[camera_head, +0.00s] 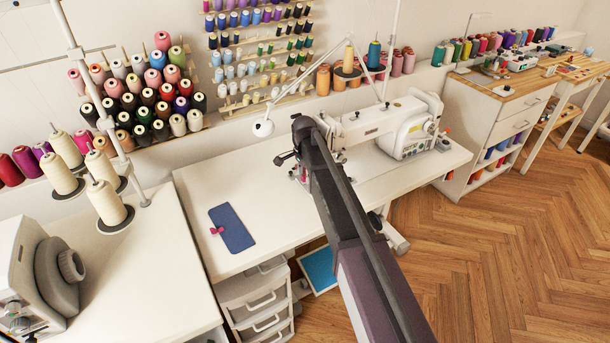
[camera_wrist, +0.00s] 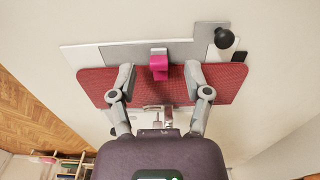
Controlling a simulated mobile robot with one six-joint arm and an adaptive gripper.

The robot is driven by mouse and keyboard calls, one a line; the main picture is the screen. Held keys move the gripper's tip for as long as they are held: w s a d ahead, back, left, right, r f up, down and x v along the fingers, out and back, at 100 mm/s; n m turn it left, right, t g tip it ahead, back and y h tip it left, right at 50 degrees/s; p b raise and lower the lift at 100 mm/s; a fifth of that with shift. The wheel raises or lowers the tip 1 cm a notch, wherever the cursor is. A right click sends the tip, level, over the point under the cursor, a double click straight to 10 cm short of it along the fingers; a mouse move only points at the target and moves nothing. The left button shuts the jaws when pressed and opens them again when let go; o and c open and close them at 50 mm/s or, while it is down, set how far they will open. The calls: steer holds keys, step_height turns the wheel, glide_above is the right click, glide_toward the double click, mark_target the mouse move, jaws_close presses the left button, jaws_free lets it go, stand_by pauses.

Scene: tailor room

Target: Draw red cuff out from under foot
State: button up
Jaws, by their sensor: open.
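The red cuff (camera_wrist: 226,85) is a flat, dark red strip lying across the sewing machine's grey plate (camera_wrist: 120,52) in the wrist view. A bright pink tab (camera_wrist: 159,67) stands at the middle of its upper long edge. My gripper (camera_wrist: 159,75) is open, its fingers over the cuff on either side of the tab, with a gap to it. Whether the fingers touch the cloth I cannot tell. A small metal part (camera_wrist: 157,112) shows at the cuff's lower edge; I cannot tell whether it is the foot. In the head view my arm hides the cuff.
The white sewing machine (camera_head: 411,132) stands on the white table (camera_head: 196,184). A blue cloth piece (camera_head: 235,229) with a pink tab lies at the table's front left, with bare table around it. A black knob (camera_wrist: 223,38) is near the cuff's upper right. Thread cones stand behind.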

steer(key=shift+f, duration=0.35)
jaws_close()
